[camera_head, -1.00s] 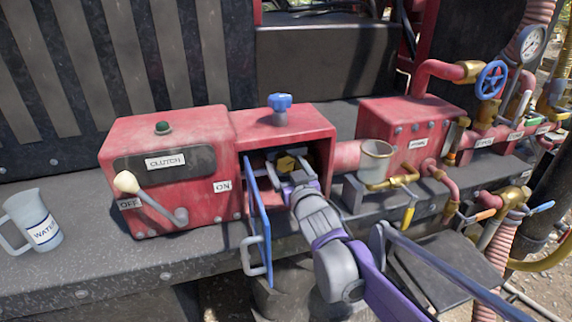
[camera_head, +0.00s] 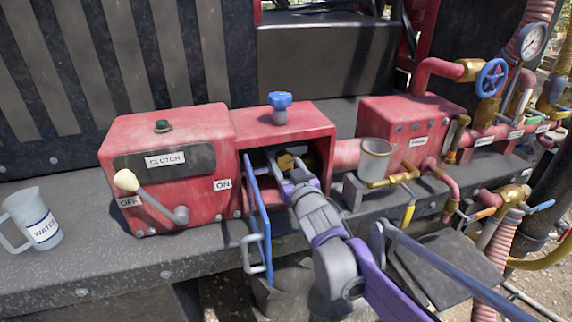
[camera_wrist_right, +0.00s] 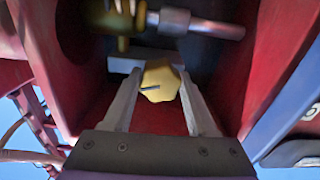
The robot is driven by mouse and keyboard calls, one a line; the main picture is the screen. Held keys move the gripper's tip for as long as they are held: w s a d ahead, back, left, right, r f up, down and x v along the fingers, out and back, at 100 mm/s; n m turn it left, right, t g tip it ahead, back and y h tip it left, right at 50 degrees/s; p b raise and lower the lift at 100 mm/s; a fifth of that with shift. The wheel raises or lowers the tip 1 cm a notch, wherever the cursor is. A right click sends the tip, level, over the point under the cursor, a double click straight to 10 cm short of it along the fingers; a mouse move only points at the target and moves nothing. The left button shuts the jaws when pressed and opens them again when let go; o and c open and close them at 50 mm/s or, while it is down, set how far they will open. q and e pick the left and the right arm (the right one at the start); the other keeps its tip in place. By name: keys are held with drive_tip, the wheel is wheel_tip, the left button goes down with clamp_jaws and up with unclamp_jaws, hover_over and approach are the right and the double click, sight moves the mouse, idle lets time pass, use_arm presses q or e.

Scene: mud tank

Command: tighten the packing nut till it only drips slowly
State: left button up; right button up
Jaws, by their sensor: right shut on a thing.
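The brass packing nut (camera_head: 286,161) is inside the open red housing (camera_head: 318,140), partly hidden by my right gripper (camera_head: 292,173). In the right wrist view the yellow nut (camera_wrist_right: 160,78) is six-sided, with a dark mark on its face. The two grey fingers of my right gripper (camera_wrist_right: 161,95) are closed on it, one on each side. A horizontal metal shaft (camera_wrist_right: 212,28) runs behind it. Any drip is not visible. My left gripper is not in view.
A blue door (camera_head: 258,215) stands open just left of my right arm. The clutch box (camera_head: 168,125) with its lever is further left, and a water jug (camera_head: 33,218) stands at the far left. A metal cup (camera_head: 375,160) and valves (camera_head: 405,180) are on the right.

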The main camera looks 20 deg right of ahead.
drive_tip(key=m+b, duration=0.1)
drive_tip(key=m, duration=0.2)
drive_tip(key=shift+f+b, duration=0.1)
drive_tip(key=shift+b, duration=0.2)
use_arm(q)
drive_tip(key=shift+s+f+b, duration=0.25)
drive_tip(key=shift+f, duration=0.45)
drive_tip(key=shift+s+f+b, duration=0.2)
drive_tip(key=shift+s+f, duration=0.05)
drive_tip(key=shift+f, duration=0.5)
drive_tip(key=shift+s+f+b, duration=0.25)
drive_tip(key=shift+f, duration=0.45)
use_arm(e)
drive_tip(key=shift+m, duration=2)
drive_tip(key=o, duration=1.4)
drive_tip(key=shift+c, duration=0.2)
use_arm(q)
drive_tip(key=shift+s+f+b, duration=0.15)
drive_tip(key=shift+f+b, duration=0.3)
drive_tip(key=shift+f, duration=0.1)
use_arm(e)
drive_tip(key=s, duration=1)
drive_tip(key=shift+s+d, duration=0.15)
drive_tip(key=shift+s, duration=0.25)
